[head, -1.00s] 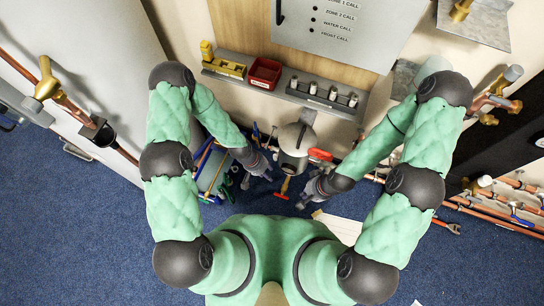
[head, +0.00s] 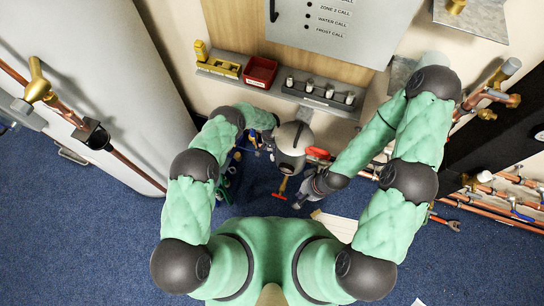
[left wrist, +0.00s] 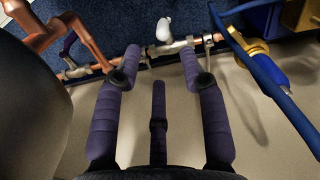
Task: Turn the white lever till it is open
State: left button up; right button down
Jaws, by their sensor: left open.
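The white lever (left wrist: 163,28) shows in the left wrist view, standing up from a silver valve body (left wrist: 178,47) on a pipe run along the wall. My left gripper (left wrist: 160,54) is open, its purple fingers spread on either side below the lever, with a third finger lower between them. Nothing is between the fingers, and I cannot tell whether any finger touches the pipe. In the head view the left hand is mostly hidden beside the grey round vessel (head: 292,142). My right gripper (head: 300,199) is low beside that vessel; its opening is too small to tell.
A copper pipe (left wrist: 85,40) bends close on the left of the wrist view. A blue hose (left wrist: 262,75) and a brass fitting (left wrist: 252,52) are on the right. In the head view, a shelf (head: 225,55) carries a red bin (head: 260,71). The blue floor (head: 100,240) is clear at left.

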aim_at(272, 158)
pick_arm(q)
jog(key=shift+w+f, duration=0.2)
jog(key=shift+f, duration=0.15)
notch_tip(272, 158, down, 10)
jog(key=b, duration=0.5)
jog(key=shift+f, duration=0.1)
grip_shut()
